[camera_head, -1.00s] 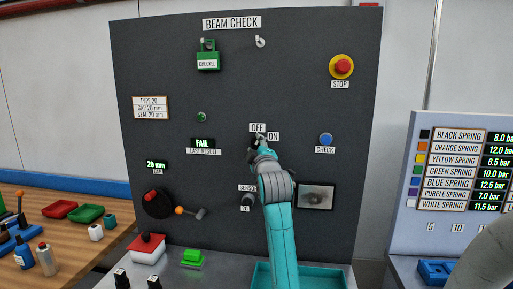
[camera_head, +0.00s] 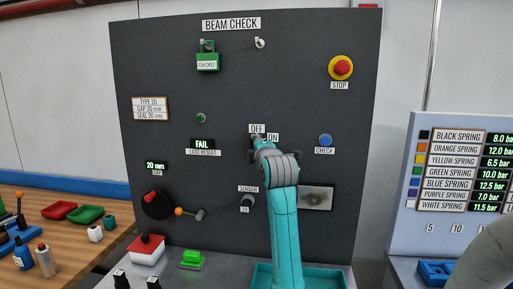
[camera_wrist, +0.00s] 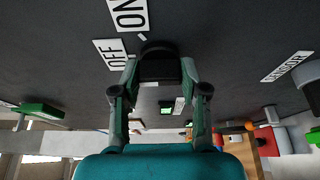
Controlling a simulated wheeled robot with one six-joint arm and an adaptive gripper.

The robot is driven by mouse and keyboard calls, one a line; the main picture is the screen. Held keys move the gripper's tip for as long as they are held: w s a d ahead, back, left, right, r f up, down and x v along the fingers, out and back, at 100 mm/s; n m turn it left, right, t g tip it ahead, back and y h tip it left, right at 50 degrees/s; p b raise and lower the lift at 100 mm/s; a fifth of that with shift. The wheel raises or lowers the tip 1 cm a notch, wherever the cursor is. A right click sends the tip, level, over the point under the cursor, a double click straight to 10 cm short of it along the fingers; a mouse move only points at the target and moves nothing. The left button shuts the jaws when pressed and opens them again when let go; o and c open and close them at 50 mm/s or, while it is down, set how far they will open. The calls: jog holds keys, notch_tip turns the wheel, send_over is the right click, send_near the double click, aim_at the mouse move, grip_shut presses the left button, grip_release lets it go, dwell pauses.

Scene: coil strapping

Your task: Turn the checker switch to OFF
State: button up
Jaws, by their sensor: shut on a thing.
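The checker switch is a dark knob on the BEAM CHECK panel, seen in the wrist view (camera_wrist: 160,64) between my fingers. My gripper (camera_wrist: 160,80) is shut on it, with one finger on each side. In the head view my gripper (camera_head: 260,146) is at the panel, just below the OFF label (camera_head: 257,128) and ON label (camera_head: 273,137), and hides most of the switch. The wrist view shows the OFF label (camera_wrist: 112,53) beside the knob and the ON label (camera_wrist: 129,12) above it. I cannot tell clearly which label the knob points to.
A CHECK button (camera_head: 326,140) and a red STOP button (camera_head: 341,67) are to the right. The SENSOR knob (camera_head: 247,199) is below left of the gripper. The FAIL display (camera_head: 203,144) is lit.

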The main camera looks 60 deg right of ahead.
jog(key=o, duration=1.1)
jog(key=shift+o, duration=0.2)
jog(key=shift+a, duration=0.1)
jog(key=v, duration=1.2)
